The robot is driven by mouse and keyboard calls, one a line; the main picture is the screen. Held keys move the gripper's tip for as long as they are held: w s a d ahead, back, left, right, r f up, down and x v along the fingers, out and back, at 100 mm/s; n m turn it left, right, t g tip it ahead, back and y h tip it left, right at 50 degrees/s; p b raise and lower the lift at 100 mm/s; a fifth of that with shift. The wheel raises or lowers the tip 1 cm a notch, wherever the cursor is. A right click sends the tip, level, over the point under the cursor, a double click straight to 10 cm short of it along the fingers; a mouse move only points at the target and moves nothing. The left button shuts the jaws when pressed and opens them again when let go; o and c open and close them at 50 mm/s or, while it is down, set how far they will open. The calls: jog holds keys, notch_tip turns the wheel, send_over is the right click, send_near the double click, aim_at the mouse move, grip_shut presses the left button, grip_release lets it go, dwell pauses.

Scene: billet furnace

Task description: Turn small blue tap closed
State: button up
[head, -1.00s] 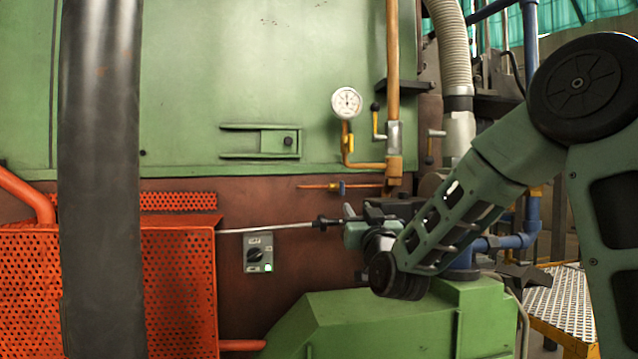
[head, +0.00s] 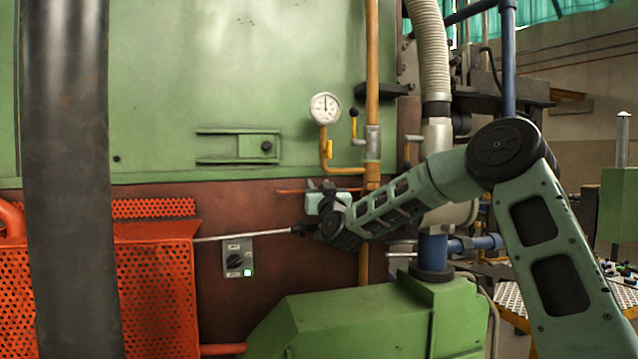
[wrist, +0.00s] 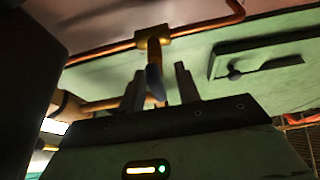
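The small blue tap (wrist: 154,82) shows in the wrist view on a brass fitting (wrist: 153,42) of a thin orange pipe (wrist: 205,24). Its blue handle points toward my gripper (wrist: 160,84). The two fingers stand apart, one on each side of the handle in the picture, with gaps showing; I see no firm contact. In the head view my gripper (head: 322,187) is up at the thin orange pipe (head: 291,191) and hides the tap there.
A pressure gauge (head: 324,108) on a yellow pipe and a yellow lever with a black knob (head: 354,116) are above my gripper. A switch box (head: 238,258) and a metal rod (head: 245,236) are below left. A green housing (head: 370,318) stands below.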

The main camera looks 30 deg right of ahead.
jog(key=shift+w+r, duration=0.1)
jog(key=shift+w, duration=0.05)
jog(key=shift+c, duration=0.3)
grip_shut()
